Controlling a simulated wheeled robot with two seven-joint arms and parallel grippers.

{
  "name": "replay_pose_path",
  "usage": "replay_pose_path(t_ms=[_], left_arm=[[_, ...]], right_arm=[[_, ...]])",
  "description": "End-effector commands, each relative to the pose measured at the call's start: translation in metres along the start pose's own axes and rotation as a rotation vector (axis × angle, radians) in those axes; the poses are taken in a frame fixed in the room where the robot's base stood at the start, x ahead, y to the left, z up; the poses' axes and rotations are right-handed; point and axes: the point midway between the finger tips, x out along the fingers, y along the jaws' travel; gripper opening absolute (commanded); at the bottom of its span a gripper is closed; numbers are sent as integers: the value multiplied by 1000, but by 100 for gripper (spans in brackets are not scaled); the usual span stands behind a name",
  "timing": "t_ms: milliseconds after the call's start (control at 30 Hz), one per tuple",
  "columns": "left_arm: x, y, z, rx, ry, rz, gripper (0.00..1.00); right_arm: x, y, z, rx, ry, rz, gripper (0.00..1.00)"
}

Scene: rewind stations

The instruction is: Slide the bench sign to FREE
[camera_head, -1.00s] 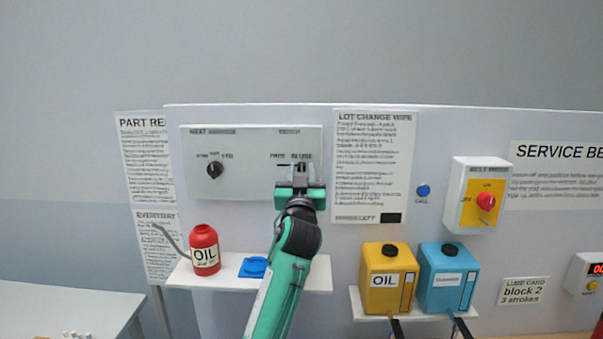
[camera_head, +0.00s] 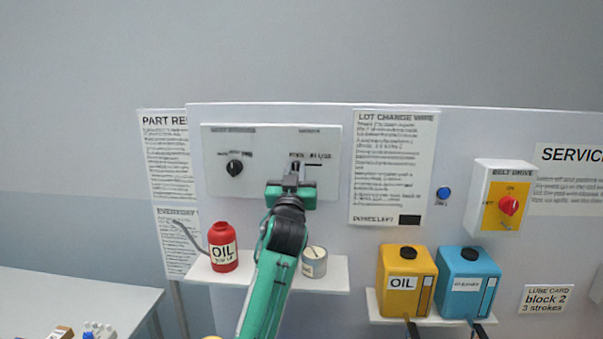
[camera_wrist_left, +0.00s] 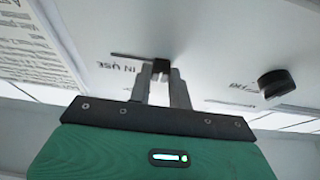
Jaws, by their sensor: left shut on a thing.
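The bench sign is a slider on the pale wall panel (camera_head: 218,187), with a FREE label and an IN USE label above a dark slot. My left gripper (camera_head: 292,174) is at the panel, under the FREE label. In the left wrist view its fingers (camera_wrist_left: 161,78) are shut on the small dark slider knob (camera_wrist_left: 161,66). The knob is at one end of the slot, and the IN USE label (camera_wrist_left: 122,67) and the slot's line lie to its left. The fingers hide part of the knob. My right gripper is not seen.
A black dial (camera_head: 234,168) is left of the sign. Below, a shelf (camera_head: 335,276) holds a red oil can (camera_head: 222,247) and a grey tin (camera_head: 314,262). Yellow (camera_head: 407,281) and blue (camera_head: 466,283) jugs stand right. A belt drive switch (camera_head: 508,205) is further right.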

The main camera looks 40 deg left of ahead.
Motion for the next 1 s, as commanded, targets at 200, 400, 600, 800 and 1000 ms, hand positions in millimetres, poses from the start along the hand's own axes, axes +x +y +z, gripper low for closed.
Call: replay_pose_path(t_ms=[200,400,600,800,1000], left_arm=[[0,-1,0,2,0,-3,42],[0,0,0,1,0,-2,42],[-11,0,3,1,-1,-1,42],[-50,0,6,-1,0,0,42],[-95,-1,5,-1,0,-2,42]], right_arm=[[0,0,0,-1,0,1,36],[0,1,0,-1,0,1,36],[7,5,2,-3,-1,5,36],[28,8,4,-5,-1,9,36],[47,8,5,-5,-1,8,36]])
